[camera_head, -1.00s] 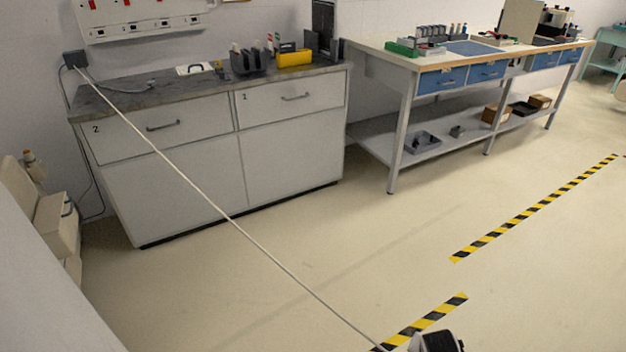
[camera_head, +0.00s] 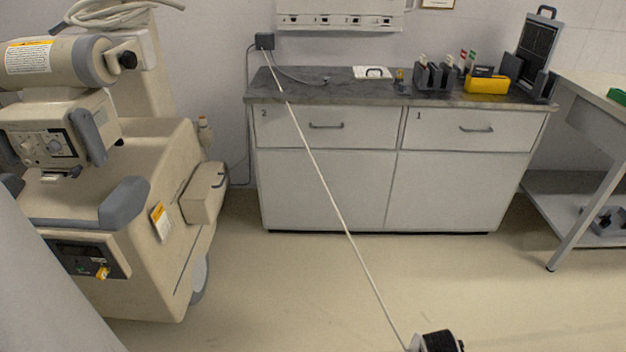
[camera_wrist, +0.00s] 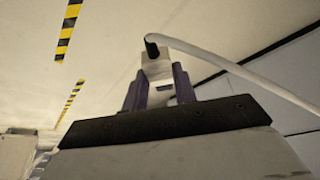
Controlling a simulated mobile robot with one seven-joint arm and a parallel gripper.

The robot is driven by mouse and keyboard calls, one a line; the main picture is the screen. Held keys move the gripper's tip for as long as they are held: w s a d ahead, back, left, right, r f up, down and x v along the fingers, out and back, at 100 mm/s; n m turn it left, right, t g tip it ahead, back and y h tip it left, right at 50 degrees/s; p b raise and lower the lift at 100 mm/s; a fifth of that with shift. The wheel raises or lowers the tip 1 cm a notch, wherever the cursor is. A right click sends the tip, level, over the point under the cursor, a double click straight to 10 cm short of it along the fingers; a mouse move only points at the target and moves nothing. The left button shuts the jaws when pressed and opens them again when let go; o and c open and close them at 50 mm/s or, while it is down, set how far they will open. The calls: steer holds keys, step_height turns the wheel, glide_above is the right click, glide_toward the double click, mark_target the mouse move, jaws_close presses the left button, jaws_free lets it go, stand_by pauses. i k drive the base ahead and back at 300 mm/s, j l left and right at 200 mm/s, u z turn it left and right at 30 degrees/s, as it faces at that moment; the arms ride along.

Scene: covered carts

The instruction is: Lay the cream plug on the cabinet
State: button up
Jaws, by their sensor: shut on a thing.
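The cream plug (camera_wrist: 156,68) is held between the two purple fingers of my gripper (camera_wrist: 157,84) in the wrist view. A pale cord with a dark sleeve leaves its top. In the head view my gripper (camera_head: 438,342) shows only partly at the bottom edge, well in front of the cabinet; the plug is hard to make out there. The cord (camera_head: 335,207) runs taut to a dark wall box (camera_head: 264,41). The cabinet (camera_head: 325,185) is light grey, with drawers marked 2 and 1 and a dark mottled top (camera_head: 330,94).
On the cabinet top are a white handled item (camera_head: 373,73), dark racks and a yellow bin (camera_head: 487,85). The top's left half is mostly bare. A beige machine (camera_head: 100,200) stands at left, a workbench (camera_head: 590,100) at right. Open floor lies before the cabinet.

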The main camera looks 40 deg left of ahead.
mark_target(292, 83)
steer(key=i+u, duration=0.3)
steer(key=u, duration=0.15)
steer(key=i+l+u, duration=0.15)
steer(key=i+u, duration=0.25)
steer(key=i+l+u, duration=0.4)
steer(key=i+l, duration=0.8)
steer(key=l+u, duration=0.05)
